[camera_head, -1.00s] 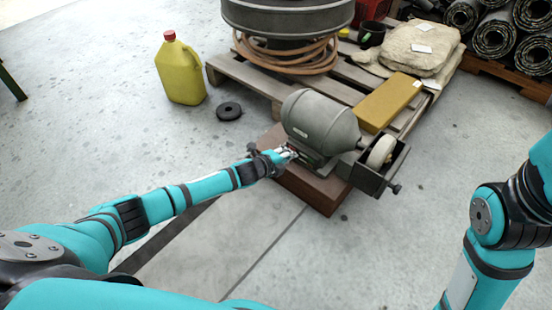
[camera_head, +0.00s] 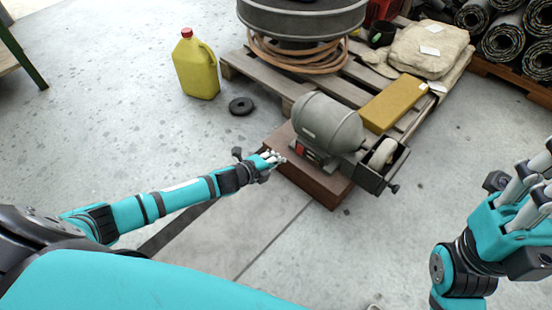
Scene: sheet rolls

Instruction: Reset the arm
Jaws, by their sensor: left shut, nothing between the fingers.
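My left arm reaches in from the left. Its gripper (camera_head: 272,157) is shut and empty, just left of the grey bench grinder (camera_head: 328,122) and apart from it. The grinder sits on a brown block (camera_head: 312,178), and its red switch (camera_head: 303,149) faces my left gripper. My right gripper (camera_head: 530,185) is at the right edge, its grey fingers raised and partly cut off by the frame. I cannot tell whether it is open or shut, and no held thing shows there.
A wooden pallet (camera_head: 262,73) behind carries a large grey drum (camera_head: 300,20), a hose coil, a yellow box (camera_head: 394,103) and stacked sacks (camera_head: 428,50). A yellow jug (camera_head: 196,68) and a black disc (camera_head: 241,106) stand left. Dark rolls (camera_head: 503,38) lie back right. Floor between my arms is clear.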

